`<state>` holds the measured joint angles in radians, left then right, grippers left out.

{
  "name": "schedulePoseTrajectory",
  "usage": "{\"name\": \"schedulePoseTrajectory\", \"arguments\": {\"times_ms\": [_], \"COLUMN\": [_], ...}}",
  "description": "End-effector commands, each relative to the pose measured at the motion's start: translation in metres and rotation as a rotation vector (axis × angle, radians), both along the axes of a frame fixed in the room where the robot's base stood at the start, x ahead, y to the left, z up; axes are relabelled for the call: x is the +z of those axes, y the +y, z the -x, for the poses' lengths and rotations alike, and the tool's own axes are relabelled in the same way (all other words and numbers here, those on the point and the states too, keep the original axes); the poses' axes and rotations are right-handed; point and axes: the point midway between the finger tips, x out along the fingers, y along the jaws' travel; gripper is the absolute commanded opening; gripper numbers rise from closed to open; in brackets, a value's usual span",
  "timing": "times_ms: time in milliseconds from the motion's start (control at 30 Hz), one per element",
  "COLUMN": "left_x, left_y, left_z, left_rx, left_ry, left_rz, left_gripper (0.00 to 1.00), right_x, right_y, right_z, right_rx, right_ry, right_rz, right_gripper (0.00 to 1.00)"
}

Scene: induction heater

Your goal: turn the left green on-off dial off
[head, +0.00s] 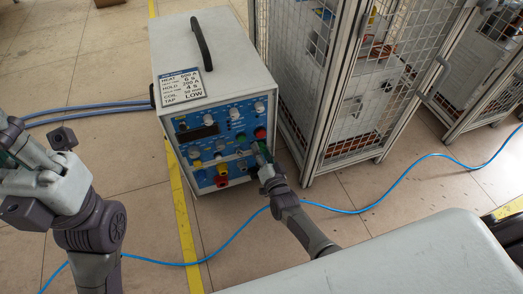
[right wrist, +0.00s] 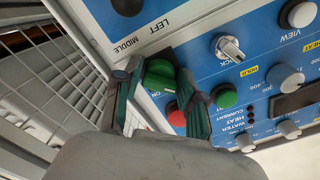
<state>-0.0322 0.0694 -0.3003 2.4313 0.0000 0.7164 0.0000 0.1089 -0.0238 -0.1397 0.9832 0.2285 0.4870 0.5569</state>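The induction heater (head: 222,75) is a grey box with a blue control panel. In the right wrist view, a green dial (right wrist: 160,73) sits beside the "LEFT" and "MIDDLE" lettering, with an "ON" mark at its edge. My right gripper (right wrist: 158,80) has its two green fingers on either side of this dial, apparently touching it. In the head view, my right gripper (head: 262,157) reaches the panel's right side and covers the dial. My left gripper (head: 25,155) is at the left edge, away from the heater; its fingers are unclear.
A red button (right wrist: 176,116) and another green button (right wrist: 226,96) are close to my right fingers. A grey pointer knob (right wrist: 229,48) is nearby. A mesh cage (head: 310,80) stands close right of the heater. A blue cable (head: 400,185) crosses the floor.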

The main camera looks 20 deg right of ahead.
Motion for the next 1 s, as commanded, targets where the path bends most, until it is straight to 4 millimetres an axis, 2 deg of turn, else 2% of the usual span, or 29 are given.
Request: {"name": "schedulePoseTrajectory", "arguments": {"times_ms": [100,433,800,1000], "left_x": [0.000,0.002,0.001,0.001], "left_y": [0.000,0.001,0.000,0.000], "left_z": [0.000,0.001,0.000,0.000], "left_rx": [0.000,0.002,0.001,0.001], "left_ry": [0.000,-0.008,-0.004,-0.003], "left_rz": [0.000,0.002,0.000,0.000], "left_gripper": [0.00,0.00,0.00,0.00], "right_x": [0.000,0.000,-0.001,0.000], "right_y": [0.000,-0.001,-0.002,-0.003], "right_z": [0.000,0.005,0.062,0.075], "right_rx": [0.000,-0.001,0.000,0.000], "right_ry": [0.000,-0.001,0.002,-0.001], "right_rz": [-0.001,-0.002,-0.003,-0.002], "right_gripper": [0.60,0.60,0.60,0.60]}}
